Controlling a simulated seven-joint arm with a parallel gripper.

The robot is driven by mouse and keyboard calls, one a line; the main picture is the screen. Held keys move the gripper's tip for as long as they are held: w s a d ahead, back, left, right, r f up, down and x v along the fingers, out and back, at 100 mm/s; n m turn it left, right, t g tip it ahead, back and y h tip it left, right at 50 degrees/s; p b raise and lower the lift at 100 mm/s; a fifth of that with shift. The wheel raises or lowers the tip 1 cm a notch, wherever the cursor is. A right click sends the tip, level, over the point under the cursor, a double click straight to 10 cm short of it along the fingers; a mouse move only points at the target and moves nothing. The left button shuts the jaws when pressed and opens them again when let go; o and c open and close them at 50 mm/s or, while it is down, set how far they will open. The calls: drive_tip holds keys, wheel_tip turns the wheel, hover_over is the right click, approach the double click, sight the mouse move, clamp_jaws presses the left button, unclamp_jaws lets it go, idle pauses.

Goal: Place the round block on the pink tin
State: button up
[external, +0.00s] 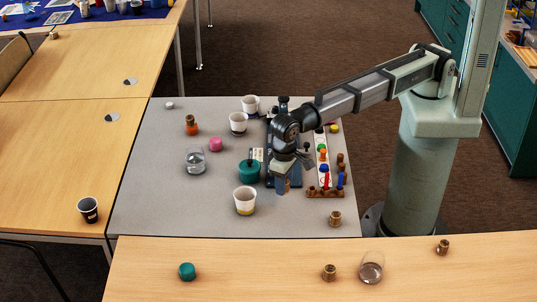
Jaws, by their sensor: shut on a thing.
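The pink tin (215,144), a small round pink thing, stands on the grey table left of my gripper, with nothing visible on top. My gripper (283,186) points down above the right half of the grey table. It is shut on a small brown thing (287,184), mostly hidden by the fingers. I cannot tell its full shape or whether it is the round block. The gripper is to the right of the pink tin and nearer the front edge.
A teal pot (249,170) and white cups (245,201) stand between or near gripper and tin. A clear glass (195,161) and an orange-brown bottle (191,125) flank the tin. A peg rack (325,192) is at right. The grey table's left front is clear.

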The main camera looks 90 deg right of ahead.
drive_tip(key=w+d+m, duration=0.1)
drive_tip(key=w+d, duration=0.3)
drive_tip(key=d, duration=0.1)
drive_tip(key=w+d+r+m, duration=0.1)
drive_tip(key=w+d, duration=0.3)
drive_tip(key=d, duration=0.2)
drive_tip(key=w+d+m, duration=0.1)
drive_tip(key=w+d, duration=0.3)
drive_tip(key=d, duration=0.1)
drive_tip(key=shift+w+d+r, duration=0.15)
drive_tip(key=shift+w+d, duration=0.15)
drive_tip(key=shift+w, duration=0.1)
wheel_tip(320, 180, up, 2)
drive_tip(key=r+m, duration=0.1)
drive_tip(key=m, duration=0.1)
hover_over(215, 140)
drive_tip(key=shift+f+n, duration=0.85)
drive_tip(key=shift+f, duration=0.85)
drive_tip(key=shift+f+n, duration=0.9)
drive_tip(key=shift+f, duration=0.8)
drive_tip(key=shift+f+n, duration=0.85)
drive_tip(key=shift+f, duration=0.85)
drive_tip(key=shift+f, duration=0.15)
drive_tip(key=o, duration=1)
wheel_tip(215, 140, up, 12)
